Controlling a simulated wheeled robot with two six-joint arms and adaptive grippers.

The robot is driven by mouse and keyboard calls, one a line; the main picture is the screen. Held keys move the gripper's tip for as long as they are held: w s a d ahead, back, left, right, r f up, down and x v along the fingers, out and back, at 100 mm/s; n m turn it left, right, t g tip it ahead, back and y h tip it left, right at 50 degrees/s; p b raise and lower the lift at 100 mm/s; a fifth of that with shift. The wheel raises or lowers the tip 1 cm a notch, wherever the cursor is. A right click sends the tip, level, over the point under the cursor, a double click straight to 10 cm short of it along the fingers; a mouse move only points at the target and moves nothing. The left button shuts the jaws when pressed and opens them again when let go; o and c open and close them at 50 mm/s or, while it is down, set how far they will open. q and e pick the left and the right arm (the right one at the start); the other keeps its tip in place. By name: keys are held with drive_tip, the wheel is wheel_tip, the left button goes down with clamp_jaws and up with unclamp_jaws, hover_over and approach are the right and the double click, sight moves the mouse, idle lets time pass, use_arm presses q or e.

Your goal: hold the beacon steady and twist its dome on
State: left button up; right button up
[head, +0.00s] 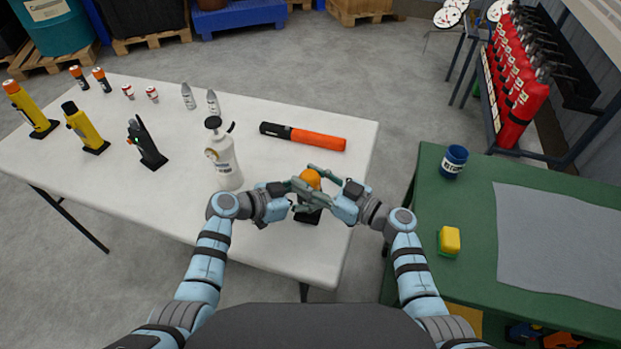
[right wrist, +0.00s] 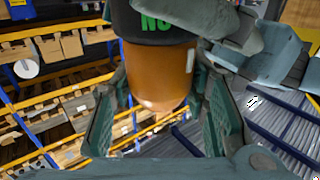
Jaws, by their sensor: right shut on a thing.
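The beacon has an orange dome (head: 310,178) and a black base (head: 308,216), and it is at the table's near right edge. In the right wrist view the dome (right wrist: 157,75) is between the two fingers of my right gripper (right wrist: 160,108), against the black base (right wrist: 150,20) with green letters. Whether it is fully seated cannot be told. In the head view my right gripper (head: 326,180) is shut on the dome from the right. My left gripper (head: 302,194) reaches in from the left, one finger crossing the base; its grip is partly hidden.
A white spray bottle (head: 224,160) stands close to my left gripper. An orange and black baton (head: 318,139) lies behind the beacon. Several torches and small bottles stand farther left on the white table (head: 200,103). A green bench (head: 470,188) with a blue cup (head: 454,160) is at right.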

drive_tip(key=shift+n+g+y, duration=0.8)
drive_tip(key=shift+n+g, duration=0.4)
drive_tip(key=shift+g, duration=0.4)
drive_tip(key=o, duration=1.2)
